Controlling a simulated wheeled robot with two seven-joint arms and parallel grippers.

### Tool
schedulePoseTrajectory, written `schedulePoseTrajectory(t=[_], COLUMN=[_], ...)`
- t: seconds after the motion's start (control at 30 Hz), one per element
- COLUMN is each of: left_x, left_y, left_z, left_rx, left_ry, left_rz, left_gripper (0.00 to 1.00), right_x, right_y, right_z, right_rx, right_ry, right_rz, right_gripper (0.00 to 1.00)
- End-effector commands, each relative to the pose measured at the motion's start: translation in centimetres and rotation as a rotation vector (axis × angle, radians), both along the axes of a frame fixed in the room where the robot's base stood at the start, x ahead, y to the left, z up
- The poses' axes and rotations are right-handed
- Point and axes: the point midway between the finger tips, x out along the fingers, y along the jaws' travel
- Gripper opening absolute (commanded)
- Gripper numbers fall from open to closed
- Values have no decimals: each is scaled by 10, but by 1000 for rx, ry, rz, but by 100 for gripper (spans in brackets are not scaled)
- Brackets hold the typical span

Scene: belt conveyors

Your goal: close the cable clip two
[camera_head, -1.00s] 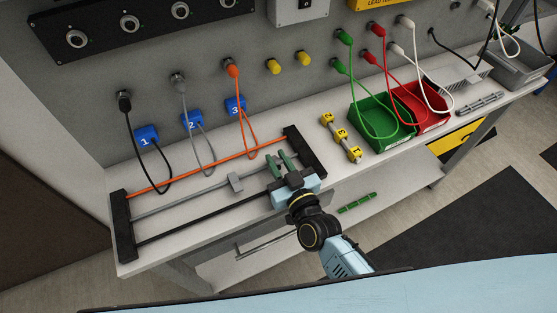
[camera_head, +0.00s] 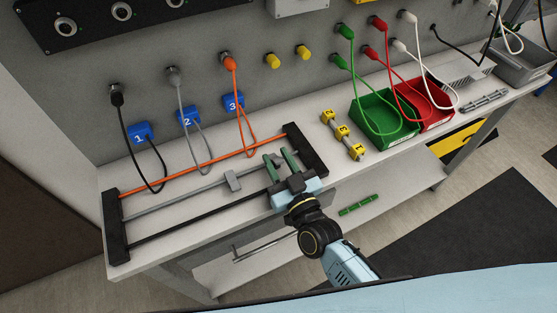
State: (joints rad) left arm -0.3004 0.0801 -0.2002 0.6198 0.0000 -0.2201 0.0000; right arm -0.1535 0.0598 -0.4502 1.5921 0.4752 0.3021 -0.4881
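Cable clip two is the blue clip marked 2 (camera_head: 189,116) on the grey back wall, left of centre in the head view. The grey cable (camera_head: 205,160) hangs beside it; I cannot tell whether the clip is open or shut. Blue clips marked 1 (camera_head: 139,133) and 3 (camera_head: 233,103) sit on either side. My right gripper (camera_head: 280,161) is over the right part of the rod rack, right of and lower in the picture than clip two. Its two green fingers are apart with nothing visible between them. My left gripper is not in view.
The rack has black end blocks (camera_head: 115,227), an orange rod (camera_head: 205,165), other rods and a grey slider (camera_head: 233,181). Yellow numbered blocks (camera_head: 343,134), a green bin (camera_head: 382,113) and a red bin (camera_head: 436,113) stand to the right. Cables hang from the wall.

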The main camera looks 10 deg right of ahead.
Motion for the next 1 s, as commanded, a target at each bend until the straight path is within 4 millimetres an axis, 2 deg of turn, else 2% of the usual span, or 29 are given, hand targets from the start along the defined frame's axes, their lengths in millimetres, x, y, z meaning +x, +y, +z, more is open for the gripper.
schedulePoseTrajectory(t=[0.07, 0.33, 0.47, 1.0], left_x=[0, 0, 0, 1], left_y=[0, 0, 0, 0], left_z=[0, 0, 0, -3], left_rx=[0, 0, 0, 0], left_ry=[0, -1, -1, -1], left_rz=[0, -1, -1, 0], left_gripper=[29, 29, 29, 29], right_x=[0, -1, -9, -110], right_y=[0, 0, -3, -36], right_z=[0, 0, -3, -16], right_rx=[0, 1, -1, -1], right_ry=[0, 0, 4, 3], right_rz=[0, 0, 0, 0], right_gripper=[42, 42, 42, 42])
